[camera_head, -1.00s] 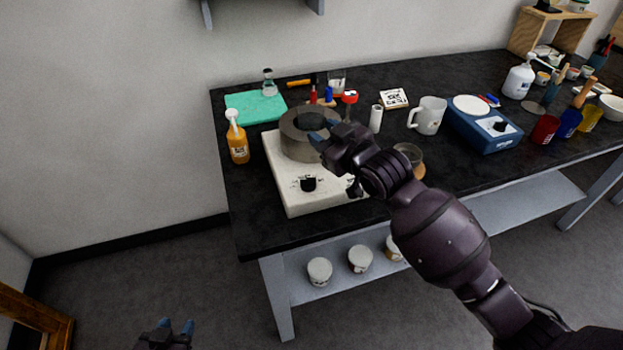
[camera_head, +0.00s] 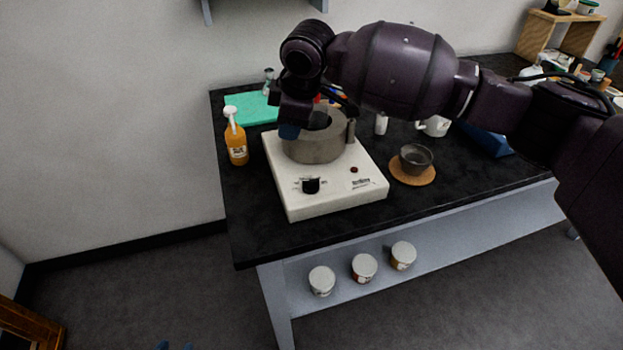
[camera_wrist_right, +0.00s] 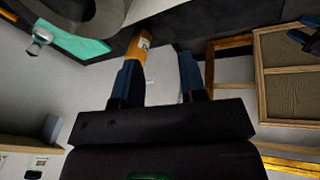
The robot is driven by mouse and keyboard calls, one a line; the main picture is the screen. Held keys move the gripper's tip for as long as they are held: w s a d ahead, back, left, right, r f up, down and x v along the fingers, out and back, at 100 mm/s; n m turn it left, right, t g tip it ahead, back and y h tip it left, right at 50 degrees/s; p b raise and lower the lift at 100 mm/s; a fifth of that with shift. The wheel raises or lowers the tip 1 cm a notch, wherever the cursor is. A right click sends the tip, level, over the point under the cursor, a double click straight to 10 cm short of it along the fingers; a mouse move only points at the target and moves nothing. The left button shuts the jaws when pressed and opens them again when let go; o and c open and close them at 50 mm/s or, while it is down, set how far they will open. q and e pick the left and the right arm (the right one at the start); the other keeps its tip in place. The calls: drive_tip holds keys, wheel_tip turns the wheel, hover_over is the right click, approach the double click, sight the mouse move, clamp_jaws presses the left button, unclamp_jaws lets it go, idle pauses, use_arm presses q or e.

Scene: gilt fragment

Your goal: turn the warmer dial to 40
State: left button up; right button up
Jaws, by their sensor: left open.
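The warmer (camera_head: 285,197) is a white box on the black bench, with a thick grey round vessel (camera_head: 312,149) on top. Its black dial (camera_head: 311,185) is on the front left of the top face, with small marks around it too small to read. A red light sits to the dial's right. My right gripper (camera_head: 289,131) is above and behind the dial, by the left side of the grey vessel. In the right wrist view its blue fingers (camera_wrist_right: 160,82) are apart with nothing between them. My left gripper (camera_head: 175,346) shows only its blue fingertips at the bottom edge, apart.
An orange spray bottle (camera_head: 237,145) stands left of the warmer and also shows in the right wrist view (camera_wrist_right: 138,42). A dark bowl (camera_head: 416,156) on a cork mat (camera_head: 421,178) is to the right. A green mat (camera_head: 252,108) lies behind. Air in front of the dial is clear.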

sight(312, 180)
drive_tip(key=s+d+f+g+h, duration=0.1)
drive_tip(key=f, duration=0.3)
drive_tip(key=d+f+g+b, duration=0.1)
drive_tip(key=f, duration=0.3)
drive_tip(key=s+d+f+h, duration=0.1)
drive_tip(key=d+f, duration=0.1)
drive_tip(key=f, duration=0.2)
drive_tip(key=shift+s+d+f+n+g+h, duration=0.1)
drive_tip(key=shift+s+f+n+g+h, duration=0.2)
drive_tip(key=shift+n+g, duration=0.1)
clamp_jaws()
